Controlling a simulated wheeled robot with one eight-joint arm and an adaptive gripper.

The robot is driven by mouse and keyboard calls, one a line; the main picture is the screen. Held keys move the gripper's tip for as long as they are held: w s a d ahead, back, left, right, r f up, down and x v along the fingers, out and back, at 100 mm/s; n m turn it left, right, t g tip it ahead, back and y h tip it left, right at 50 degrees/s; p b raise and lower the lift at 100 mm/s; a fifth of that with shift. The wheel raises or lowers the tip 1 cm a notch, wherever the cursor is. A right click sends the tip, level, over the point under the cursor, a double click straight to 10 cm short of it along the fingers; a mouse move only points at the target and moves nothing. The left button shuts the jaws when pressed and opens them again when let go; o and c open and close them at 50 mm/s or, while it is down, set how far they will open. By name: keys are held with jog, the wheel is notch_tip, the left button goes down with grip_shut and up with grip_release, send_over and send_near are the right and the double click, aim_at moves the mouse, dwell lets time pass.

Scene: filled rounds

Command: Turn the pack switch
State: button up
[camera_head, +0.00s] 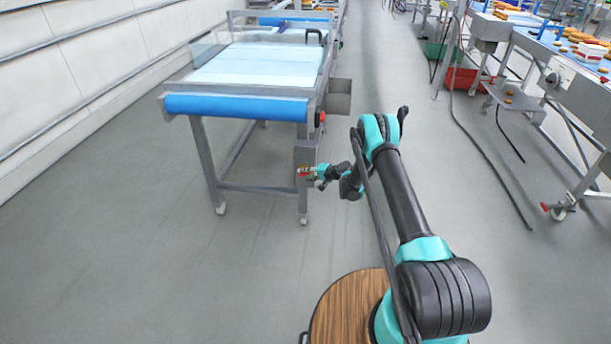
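A grey control box (306,153) is fixed to the near right leg of the conveyor table. A small red and yellow part (303,171) shows low on the box, at the tip of my gripper; it may be the pack switch, but it is too small to tell. My gripper (310,173) points left and is at the box's lower part. I cannot tell whether it touches the switch, and its fingers are too small to read as open or shut. A red knob (321,118) sits higher, at the table's right corner.
The conveyor table (237,106) has a blue roller front and wheeled legs. A second conveyor line (570,75) with food items stands at the right, with red (462,79) and green bins under it. Cables lie on the floor at right. The floor at left front is clear.

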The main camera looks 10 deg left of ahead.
jog(key=v, duration=1.2)
